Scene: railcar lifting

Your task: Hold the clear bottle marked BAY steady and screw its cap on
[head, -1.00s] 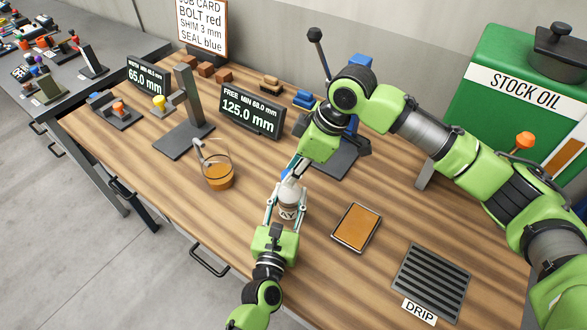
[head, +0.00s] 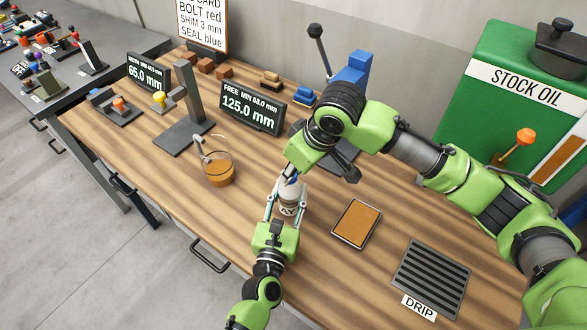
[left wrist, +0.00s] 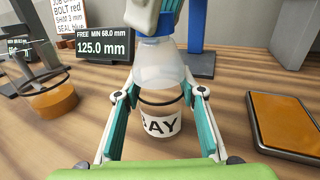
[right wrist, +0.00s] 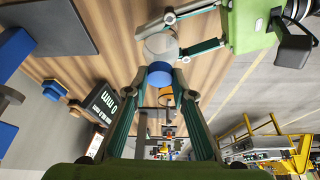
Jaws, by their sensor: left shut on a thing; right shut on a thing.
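The clear bottle marked BAY (left wrist: 160,122) stands upright on the wooden bench. It also shows in the head view (head: 288,208). My left gripper (head: 286,203) is shut around its body, one finger on each side. A blue cap (right wrist: 160,74) sits at the bottle's mouth, and its blue edge shows above the shoulder in the left wrist view (left wrist: 152,40). I cannot tell how far it is threaded. My right gripper (right wrist: 160,80) is shut on the cap from above. In the head view its fingers are mostly hidden by my wrist.
A glass jug (head: 218,166) with amber liquid stands left of the bottle. An orange-topped tray (head: 356,222) and the DRIP grate (head: 432,278) lie to the right. A display (head: 252,108) and a dark stand (head: 188,115) are behind. The bench front is clear.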

